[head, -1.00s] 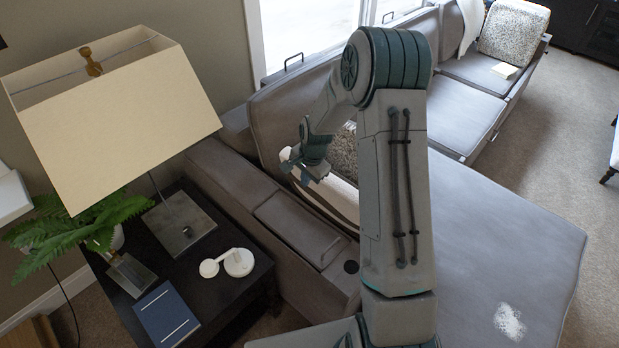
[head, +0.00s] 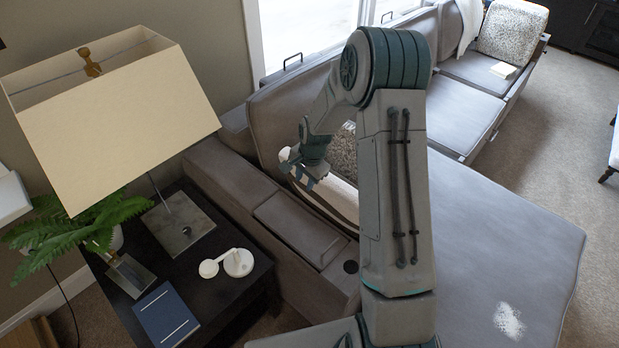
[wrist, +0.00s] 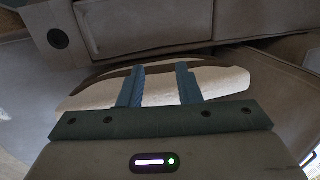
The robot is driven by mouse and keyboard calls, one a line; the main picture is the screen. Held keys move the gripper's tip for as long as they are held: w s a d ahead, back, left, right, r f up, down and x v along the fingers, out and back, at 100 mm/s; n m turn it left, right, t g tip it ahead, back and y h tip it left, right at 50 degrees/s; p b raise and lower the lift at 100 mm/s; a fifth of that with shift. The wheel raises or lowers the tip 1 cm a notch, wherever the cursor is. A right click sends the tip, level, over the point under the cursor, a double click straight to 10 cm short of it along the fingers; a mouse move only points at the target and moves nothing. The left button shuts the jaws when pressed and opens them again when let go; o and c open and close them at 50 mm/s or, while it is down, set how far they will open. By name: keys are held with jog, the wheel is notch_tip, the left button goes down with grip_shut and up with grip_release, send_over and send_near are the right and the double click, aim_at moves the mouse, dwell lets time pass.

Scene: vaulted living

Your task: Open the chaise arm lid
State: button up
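The chaise arm lid (head: 300,228) is a grey-brown panel set in the top of the sofa's left arm. It looks closed, with a thin handle along its right edge. The lid also shows at the top of the wrist view (wrist: 140,22). My gripper (head: 309,182) hangs above the chaise seat side, to the right of the arm and apart from the lid. In the wrist view my gripper's two blue fingers (wrist: 160,88) stand apart with nothing between them. A pale cushion-like thing (wrist: 210,82) lies beyond the fingertips.
A dark side table (head: 215,310) stands left of the arm with a lamp (head: 120,110), a fern (head: 75,230), a blue book (head: 165,317) and a white object (head: 238,262). A round dark cup holder (head: 351,267) is in front of the lid. The chaise seat (head: 500,230) is mostly clear.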

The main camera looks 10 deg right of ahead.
jog(key=shift+r, duration=0.1)
notch_tip(320, 180, up, 13)
jog(key=s+d+b, duration=0.1)
jog(key=s+b, duration=0.1)
jog(key=shift+s+d+r, duration=0.15)
jog(key=shift+d+r, duration=0.05)
dwell(0.3)
